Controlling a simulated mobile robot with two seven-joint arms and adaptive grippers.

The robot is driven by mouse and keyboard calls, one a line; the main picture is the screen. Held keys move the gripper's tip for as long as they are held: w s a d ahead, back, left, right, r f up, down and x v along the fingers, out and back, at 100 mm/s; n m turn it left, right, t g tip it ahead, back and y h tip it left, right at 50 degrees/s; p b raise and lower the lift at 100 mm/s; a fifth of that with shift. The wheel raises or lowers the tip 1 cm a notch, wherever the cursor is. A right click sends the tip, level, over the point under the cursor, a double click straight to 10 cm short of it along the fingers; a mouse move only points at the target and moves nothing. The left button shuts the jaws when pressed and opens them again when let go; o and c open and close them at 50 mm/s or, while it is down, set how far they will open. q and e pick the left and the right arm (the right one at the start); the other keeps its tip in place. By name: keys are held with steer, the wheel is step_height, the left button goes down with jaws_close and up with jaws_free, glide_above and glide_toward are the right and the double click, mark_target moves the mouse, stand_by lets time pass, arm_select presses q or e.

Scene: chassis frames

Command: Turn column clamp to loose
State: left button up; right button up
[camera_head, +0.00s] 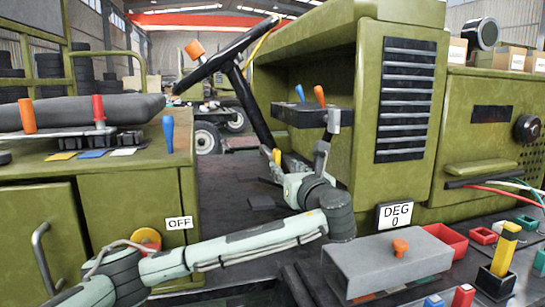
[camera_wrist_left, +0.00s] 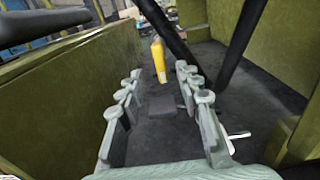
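A yellow lever (camera_head: 277,156), which I take for the column clamp, stands low beside the black steering column (camera_head: 258,100). In the left wrist view the yellow lever (camera_wrist_left: 159,60) stands upright just beyond my fingertips, left of the dark column (camera_wrist_left: 170,35). My left gripper (camera_wrist_left: 161,78) is open, its fingers apart with nothing between them. In the head view my left gripper (camera_head: 283,174) is close to the lever's foot, partly hidden by its own wrist. I cannot tell whether it touches the lever. My right gripper is in neither view.
A green cabinet with an orange lever (camera_head: 320,95) stands right of the column. A seat (camera_head: 80,110) and red and orange levers are at the left. A grey box (camera_head: 390,262) with an orange knob and a "DEG 0" sign (camera_head: 395,215) are at the front right.

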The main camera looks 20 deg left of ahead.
mark_target(278, 160)
arm_select(q)
steer(key=x, duration=0.7)
steer(key=shift+w+a+p, duration=0.15)
steer(key=shift+p, duration=0.25)
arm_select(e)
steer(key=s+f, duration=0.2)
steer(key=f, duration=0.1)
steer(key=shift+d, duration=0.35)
arm_select(q)
steer(key=shift+c, duration=0.2)
jaws_close()
